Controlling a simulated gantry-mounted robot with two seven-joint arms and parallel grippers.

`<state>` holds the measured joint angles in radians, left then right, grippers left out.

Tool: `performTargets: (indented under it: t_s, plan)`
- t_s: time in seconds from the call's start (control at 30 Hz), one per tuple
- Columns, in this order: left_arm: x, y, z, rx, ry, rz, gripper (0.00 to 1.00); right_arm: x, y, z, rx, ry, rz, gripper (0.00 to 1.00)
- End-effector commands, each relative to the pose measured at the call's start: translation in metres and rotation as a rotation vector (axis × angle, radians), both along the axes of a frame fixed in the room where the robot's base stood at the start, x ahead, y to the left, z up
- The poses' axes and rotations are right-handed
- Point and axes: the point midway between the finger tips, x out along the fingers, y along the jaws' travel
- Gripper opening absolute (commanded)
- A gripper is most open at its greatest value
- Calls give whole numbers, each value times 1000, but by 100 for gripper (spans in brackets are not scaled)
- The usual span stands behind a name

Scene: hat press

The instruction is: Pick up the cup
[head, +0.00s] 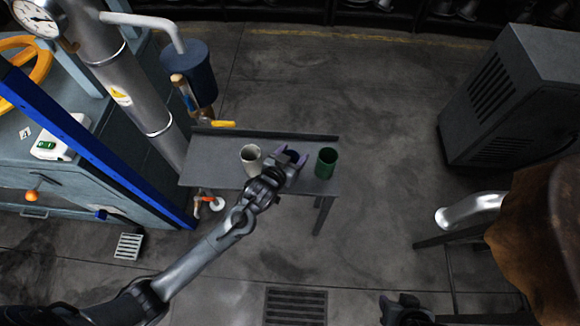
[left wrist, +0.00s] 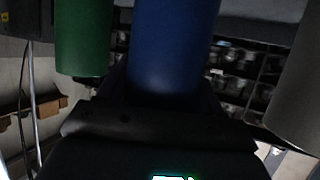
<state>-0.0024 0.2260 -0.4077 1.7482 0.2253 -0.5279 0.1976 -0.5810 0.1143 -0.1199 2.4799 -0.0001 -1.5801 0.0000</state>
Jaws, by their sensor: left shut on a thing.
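A small metal table (head: 215,160) holds a row of cups. A pale cup (head: 251,158) stands on the left and a green cup (head: 326,162) on the right. My left gripper (head: 289,158) is between them, shut on a blue cup (left wrist: 173,42), which the fingers mostly hide in the head view. In the left wrist view the green cup (left wrist: 84,38) is at the left and the pale cup (left wrist: 296,88) at the right, both apart from the blue one. I cannot tell whether the blue cup is off the table. My right gripper (head: 403,307) is partly in view at the bottom, its jaws unclear.
A blue-framed machine (head: 60,180) with a steel column (head: 125,85) stands left of the table. A grey vented cabinet (head: 510,95) is at the upper right. A brown leathery shape (head: 545,245) and a bent metal pipe (head: 470,210) are at the lower right. Floor right of the table is clear.

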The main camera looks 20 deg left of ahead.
Motion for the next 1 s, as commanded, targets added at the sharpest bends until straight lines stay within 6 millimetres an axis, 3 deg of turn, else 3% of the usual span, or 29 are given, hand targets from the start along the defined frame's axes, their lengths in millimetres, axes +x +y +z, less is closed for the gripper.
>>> performTargets:
  t_s: [0.03,0.1,0.47,0.67,0.83,1.0]
  plan:
    - [0,0,0,0,0,0,25,0,0,0,0,0,0,43]
    - [0,0,0,0,0,0,15,0,0,0,0,0,0,43]
    - [0,0,4,0,-1,0,15,0,-1,2,-7,-1,4,43]
    - [0,0,21,0,-2,0,15,0,-2,9,-11,-1,7,43]
    - [1,0,48,0,-3,0,15,0,-2,20,-10,-1,7,43]
    - [-11,-34,65,-7,-1,0,15,1,-1,28,-6,-2,4,43]
